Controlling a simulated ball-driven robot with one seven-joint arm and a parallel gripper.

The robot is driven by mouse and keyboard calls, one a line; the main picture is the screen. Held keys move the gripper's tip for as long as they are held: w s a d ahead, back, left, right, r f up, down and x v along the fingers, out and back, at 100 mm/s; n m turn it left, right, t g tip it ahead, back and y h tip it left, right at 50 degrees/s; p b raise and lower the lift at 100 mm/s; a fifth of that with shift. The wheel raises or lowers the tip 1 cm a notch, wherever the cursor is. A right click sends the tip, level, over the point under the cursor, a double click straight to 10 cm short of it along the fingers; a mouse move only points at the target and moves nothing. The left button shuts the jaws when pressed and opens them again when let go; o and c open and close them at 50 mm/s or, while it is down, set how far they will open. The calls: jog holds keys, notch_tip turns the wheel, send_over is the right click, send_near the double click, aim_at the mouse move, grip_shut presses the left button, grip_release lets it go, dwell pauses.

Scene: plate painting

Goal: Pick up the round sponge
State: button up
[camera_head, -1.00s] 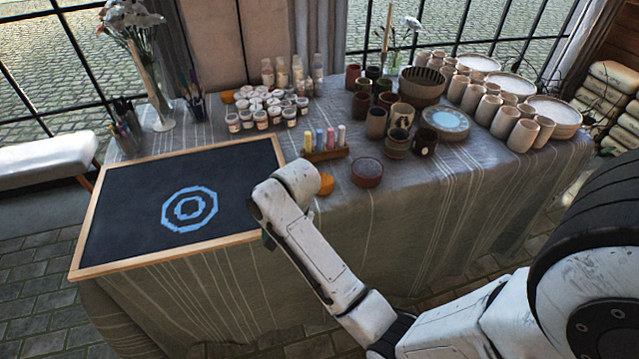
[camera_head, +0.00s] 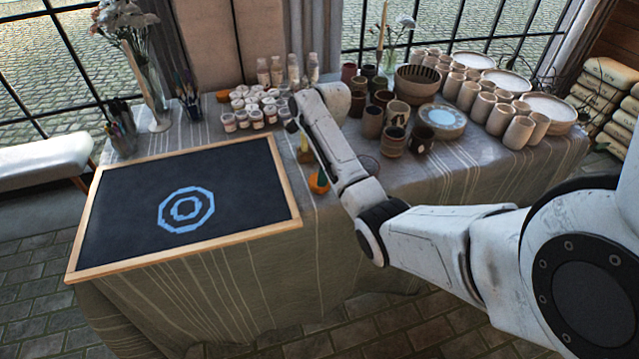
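A small rounded orange piece (camera_head: 318,184), which looks like the round sponge, lies on the table near its front edge, just right of the framed board. My forearm passes close to its right side in the picture and may cover part of it. The end of my arm reaches over the table between the paint jars and the cups, beyond the orange piece in the picture. My gripper's fingers are hidden behind my own wrist, so I cannot see whether they are open or hold anything.
The wood-framed blackboard (camera_head: 120,190) with a blue chalk pattern fills the table's left. Paint jars (camera_head: 257,118) stand behind it. Cups (camera_head: 373,122), bowls and plates crowd the right. The front right cloth is bare.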

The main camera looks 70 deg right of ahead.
jog(key=shift+w+f, duration=0.15)
jog(key=shift+f, duration=2.6)
jog(key=c, duration=1.1)
jog(key=shift+r, duration=0.1)
jog(key=shift+r, duration=0.6)
jog(key=s+a+r+p, duration=0.3)
jog(key=s+r+p, duration=0.5)
jog(key=s+r, duration=0.3)
jog(key=shift+s+a+r+p, duration=0.3)
jog(key=shift+s+p, duration=0.1)
jog(key=shift+s, duration=0.9)
